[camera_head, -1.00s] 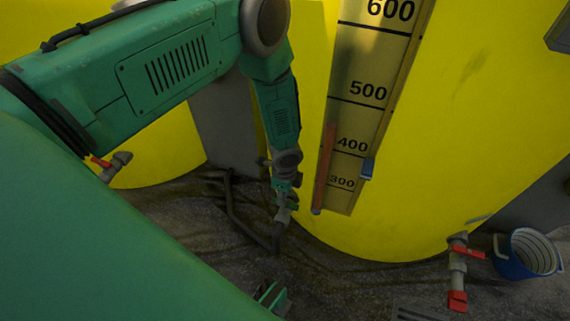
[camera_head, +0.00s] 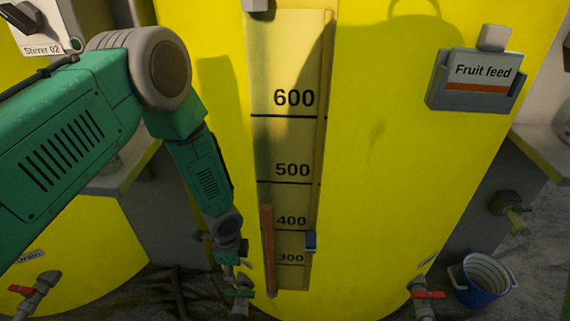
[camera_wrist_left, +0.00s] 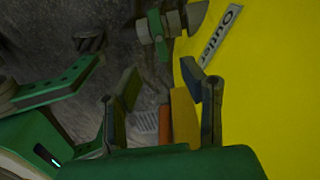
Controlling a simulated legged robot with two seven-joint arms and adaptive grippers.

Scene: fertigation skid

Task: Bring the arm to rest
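My left arm comes in from the left and hangs down in front of the yellow tank (camera_head: 375,190). My left gripper (camera_head: 232,259) is low, just left of the foot of the level gauge (camera_head: 287,145). In the left wrist view its two fingers (camera_wrist_left: 163,105) stand apart, so it is open. An orange strip and a yellow surface show between them, with no clear hold on anything. A green-handled valve (camera_wrist_left: 158,35) lies beyond the fingertips, beside the "Outlet" label (camera_wrist_left: 220,35). My right gripper is not identifiable in the head view.
A red-handled valve (camera_head: 428,295) juts out low right of the gauge; another (camera_head: 36,292) is at lower left. A blue bucket (camera_head: 482,281) stands at lower right. The "Fruit feed" sign holder (camera_head: 476,80) is on the tank. Open air lies right of my left arm.

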